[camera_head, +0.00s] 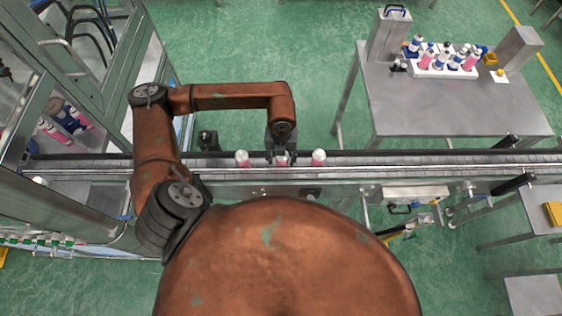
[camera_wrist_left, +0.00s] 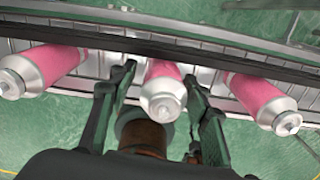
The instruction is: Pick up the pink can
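Several pink cans with silver tops stand on the conveyor in the head view. The middle pink can (camera_head: 281,161) is under my left gripper (camera_head: 281,156); it also shows in the left wrist view (camera_wrist_left: 163,88). There, the fingers of my left gripper (camera_wrist_left: 158,76) stand apart on both sides of this can, with a visible gap on its left. A pink can to the left (camera_head: 242,159) and a pink can to the right (camera_head: 319,158) stand outside the fingers. My right gripper is not in view.
The conveyor (camera_head: 410,170) runs across the view with low rails. A metal table (camera_head: 430,105) at the back right holds a white rack (camera_head: 445,71) of bottles. A metal-framed machine (camera_head: 100,75) with more cans stands at the left. Green floor lies behind the conveyor.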

